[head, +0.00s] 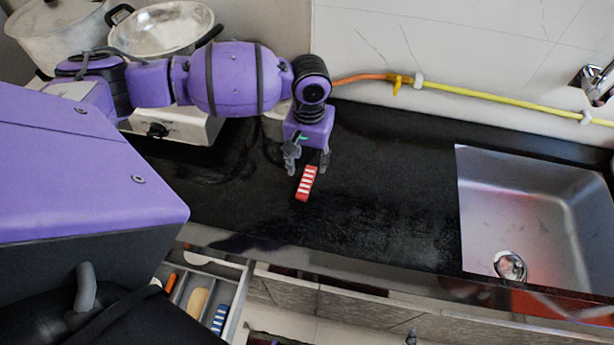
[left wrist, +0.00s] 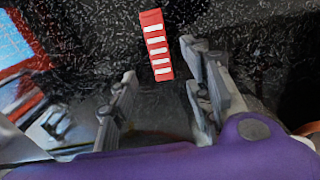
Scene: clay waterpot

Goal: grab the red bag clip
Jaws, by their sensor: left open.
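The red bag clip (head: 306,183) is red with white stripes and lies on the black counter in the head view. It also shows in the left wrist view (left wrist: 157,45), upper middle, just beyond the fingertips and lined up with the gap between them. My left gripper (head: 307,160) is open and points down at the counter, close to the clip's far end. Its two fingers (left wrist: 160,75) are apart with nothing between them in the left wrist view. I cannot tell how high the fingertips are above the counter. My right gripper is not in view.
A metal sink (head: 535,210) is at the right. Pots (head: 160,28) stand on a stove at the upper left. An open drawer (head: 238,300) below the counter holds a blue striped clip (head: 219,318) and other items. The black counter (head: 390,200) right of the clip is clear.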

